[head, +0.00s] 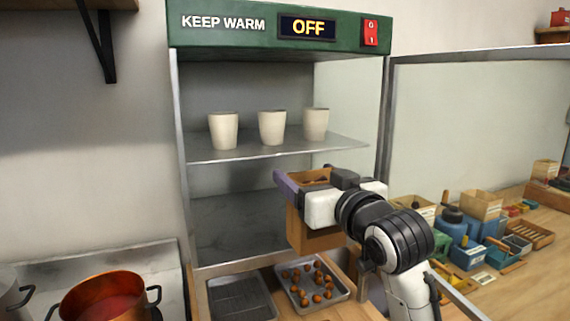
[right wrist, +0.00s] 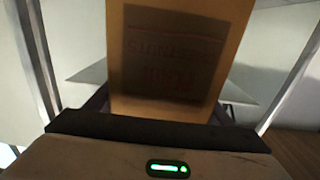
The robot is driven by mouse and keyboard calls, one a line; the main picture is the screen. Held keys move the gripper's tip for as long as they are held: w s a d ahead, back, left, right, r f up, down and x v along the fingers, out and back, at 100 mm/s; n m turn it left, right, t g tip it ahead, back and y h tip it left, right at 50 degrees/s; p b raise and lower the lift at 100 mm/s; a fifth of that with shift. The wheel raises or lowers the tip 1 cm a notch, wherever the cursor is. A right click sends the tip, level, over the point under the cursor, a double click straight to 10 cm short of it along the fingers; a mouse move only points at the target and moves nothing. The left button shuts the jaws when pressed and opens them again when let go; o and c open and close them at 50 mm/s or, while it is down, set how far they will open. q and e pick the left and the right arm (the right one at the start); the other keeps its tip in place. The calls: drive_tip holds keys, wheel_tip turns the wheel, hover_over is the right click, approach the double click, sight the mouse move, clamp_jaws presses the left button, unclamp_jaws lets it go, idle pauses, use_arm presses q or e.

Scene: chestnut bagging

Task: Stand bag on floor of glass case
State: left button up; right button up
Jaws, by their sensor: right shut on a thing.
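A brown paper bag (head: 315,239) is upright in my right gripper (head: 300,183), which is shut on its upper part. In the right wrist view the bag (right wrist: 165,60) fills the middle, with a dark printed panel on its face. The bag is in front of the lower compartment of the glass case (head: 182,200), below the shelf. I cannot tell whether it touches the case floor (head: 230,262). The gripper and arm hide part of the bag and the compartment's right side. My left gripper is not in view.
Several pale cups (head: 272,128) stand on the case's shelf (head: 205,156). Below the case, a tray (head: 345,296) holds several chestnuts, beside an empty-looking tray (head: 240,299). A copper pot (head: 105,297) is at lower left. Boxes and a blue container (head: 452,230) crowd the right counter.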

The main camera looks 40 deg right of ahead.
drive_tip(key=w+d+f, duration=0.2)
drive_tip(key=w+f, duration=0.1)
drive_tip(key=w, duration=0.8)
drive_tip(key=shift+w+d+f, duration=0.2)
drive_tip(key=shift+w+d, duration=0.15)
drive_tip(key=shift+d, duration=0.05)
drive_tip(key=shift+f, duration=0.1)
drive_tip(key=o, duration=1.8)
drive_tip(key=shift+f, duration=0.15)
drive_tip(key=b+v, duration=0.1)
drive_tip(key=v, duration=1.1)
